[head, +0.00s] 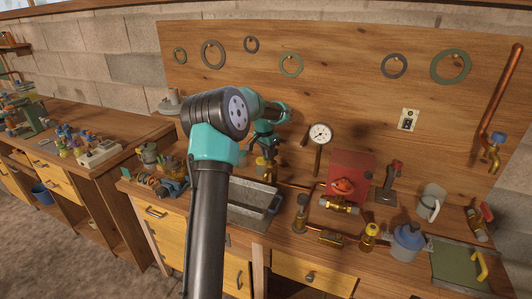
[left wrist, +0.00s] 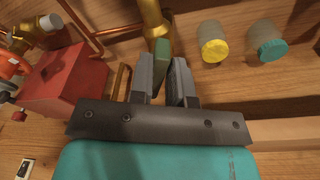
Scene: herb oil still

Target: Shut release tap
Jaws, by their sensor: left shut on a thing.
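My left gripper (head: 266,147) is in front of the wooden backboard, above the work bench. In the left wrist view its two grey fingers (left wrist: 163,78) are shut on a flat green lever (left wrist: 160,55), which seems to be the release tap's handle. A brass body (left wrist: 154,22) rises beside the lever at the top of that view. In the head view a brass fitting (head: 265,169) stands right below the gripper, and the lever is hidden by the fingers there. My right gripper is not in view.
A red box (head: 352,168) with brass valves in front stands to the right, near a round gauge (head: 320,134). A grey metal trough (head: 247,210) lies below the gripper. In the left wrist view, yellow-topped (left wrist: 215,46) and teal-topped (left wrist: 271,45) jars stand near the fingers.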

